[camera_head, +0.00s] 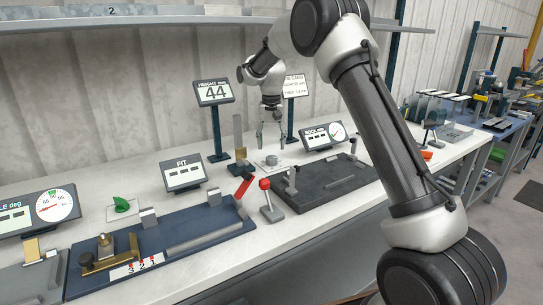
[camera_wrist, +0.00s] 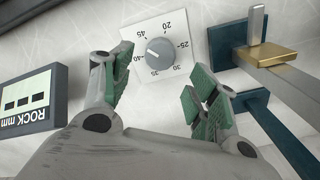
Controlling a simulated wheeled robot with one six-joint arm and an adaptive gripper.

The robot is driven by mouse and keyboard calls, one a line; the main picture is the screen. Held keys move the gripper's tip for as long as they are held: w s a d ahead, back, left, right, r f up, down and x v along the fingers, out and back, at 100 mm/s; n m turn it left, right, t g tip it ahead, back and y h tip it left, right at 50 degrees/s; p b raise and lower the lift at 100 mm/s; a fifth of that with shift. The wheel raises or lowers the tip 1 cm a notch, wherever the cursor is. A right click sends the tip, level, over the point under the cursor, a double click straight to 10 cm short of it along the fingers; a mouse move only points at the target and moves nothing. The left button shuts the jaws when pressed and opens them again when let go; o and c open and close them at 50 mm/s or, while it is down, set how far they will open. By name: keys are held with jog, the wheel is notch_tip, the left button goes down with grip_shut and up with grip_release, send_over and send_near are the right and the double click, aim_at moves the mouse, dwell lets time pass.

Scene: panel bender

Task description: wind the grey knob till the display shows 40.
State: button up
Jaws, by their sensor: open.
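The grey knob (camera_wrist: 160,50) sits on a white square dial plate (camera_wrist: 183,22) marked from 20 to 45. In the head view the knob (camera_head: 271,160) is on the white bench below my gripper (camera_head: 271,138). My gripper points down with its green-padded fingers apart and nothing between them. In the wrist view my gripper (camera_wrist: 158,78) has a finger to either side of and below the knob, and no contact shows. The HEIGHT display (camera_head: 214,92) on a dark post reads 44.
A post with a brass block (camera_wrist: 268,54) stands close right of the dial in the wrist view. The ROCK display (camera_head: 323,136) and a dark plate (camera_head: 335,185) lie to the right. A red-ball lever (camera_head: 266,185) and the FIT display (camera_head: 184,174) stand nearer.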

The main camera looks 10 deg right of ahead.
aim_at(272, 157)
notch_tip(272, 157, down, 6)
dwell(0.4)
jog(key=c, duration=1)
